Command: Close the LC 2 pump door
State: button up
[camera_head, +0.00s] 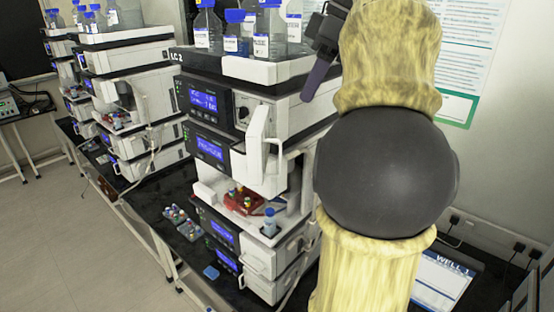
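A white door panel (256,140) with a vertical handle juts out from the front, right of the blue displays, and appears swung open. I take it to be the pump door; its hinge is not clear. My gripper (318,80) shows as a dark finger-like part by the stack's upper right side, apart from the door. My arm hides much of it, and whether it is open or shut does not show.
Blue-capped bottles (261,40) stand on top of the stack. Below the door, an open bay holds a red tray (243,201) with vials. A vial rack (182,222) and a blue item (211,272) lie on the dark bench. Other stacks (128,95) stand to the left.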

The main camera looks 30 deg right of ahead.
jog(key=b+x, duration=0.2)
jog(key=x, duration=1.4)
jog(key=shift+w+b, duration=0.1)
jog(key=shift+b, duration=0.25)
grip_shut()
